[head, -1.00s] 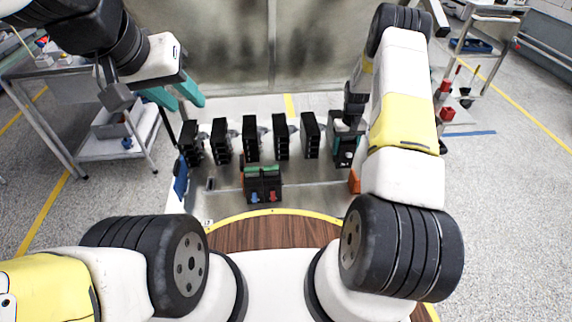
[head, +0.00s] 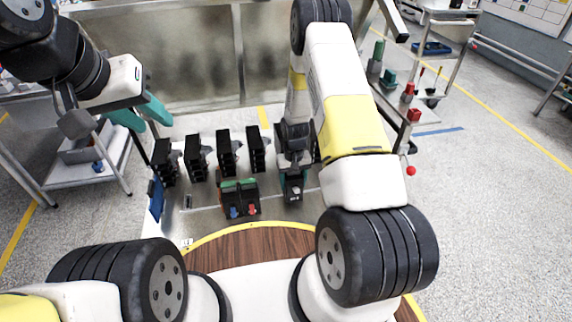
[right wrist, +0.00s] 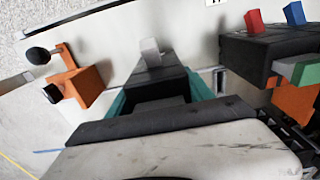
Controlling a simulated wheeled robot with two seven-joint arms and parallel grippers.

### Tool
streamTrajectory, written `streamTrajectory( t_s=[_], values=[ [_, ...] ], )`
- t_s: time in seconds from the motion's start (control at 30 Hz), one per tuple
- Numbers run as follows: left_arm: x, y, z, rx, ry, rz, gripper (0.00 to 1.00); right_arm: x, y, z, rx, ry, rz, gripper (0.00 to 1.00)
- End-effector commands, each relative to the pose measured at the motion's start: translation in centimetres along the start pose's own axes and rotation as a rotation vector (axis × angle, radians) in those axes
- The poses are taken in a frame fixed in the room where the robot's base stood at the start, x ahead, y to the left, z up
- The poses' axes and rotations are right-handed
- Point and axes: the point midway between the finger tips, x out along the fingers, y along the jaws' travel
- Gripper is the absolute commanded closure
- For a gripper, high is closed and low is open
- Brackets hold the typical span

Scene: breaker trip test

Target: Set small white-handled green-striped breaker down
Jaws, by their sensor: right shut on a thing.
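My right gripper (head: 292,188) is shut on a small dark breaker. In the right wrist view the breaker (right wrist: 160,80) sits between the teal fingers, with its pale handle (right wrist: 151,52) sticking up. No green stripe can be made out on it. In the head view the right gripper is low over the pale worktop (head: 205,222), just right of a two-unit block (head: 238,200). I cannot tell whether the breaker touches the worktop. My left gripper (head: 141,114) is raised at the left, its teal fingers apart and empty.
The block has blue and red levers and a green part; it also shows in the right wrist view (right wrist: 268,48). Several black breakers (head: 228,153) stand in a row behind it. An orange piece with a black knob (right wrist: 76,80) lies on the breaker's other side.

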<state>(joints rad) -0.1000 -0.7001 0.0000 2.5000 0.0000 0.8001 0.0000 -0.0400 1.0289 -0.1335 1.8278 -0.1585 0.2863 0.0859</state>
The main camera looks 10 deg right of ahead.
Motion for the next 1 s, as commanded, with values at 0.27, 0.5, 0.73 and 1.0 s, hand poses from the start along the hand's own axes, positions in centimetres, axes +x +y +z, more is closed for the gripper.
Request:
streamTrajectory(
  t_s=[0.27,0.5,0.73,1.0],
  values=[
    [0.0,0.0,0.0,0.0,0.0,0.0,0.64,2.4,0.2,-0.1,0.003,0.001,0.001,1.0],
    [0.0,0.0,0.0,0.0,0.0,0.0,0.64,2.4,0.2,0.0,0.003,-0.001,0.001,0.18],
    [0.0,0.0,0.0,0.0,0.0,0.0,0.64,2.4,0.2,0.0,0.003,-0.001,0.001,0.18],
    [0.0,0.0,0.0,0.0,0.0,0.0,0.64,-0.2,0.2,-0.1,0.002,0.002,0.001,0.18]
  ],
)
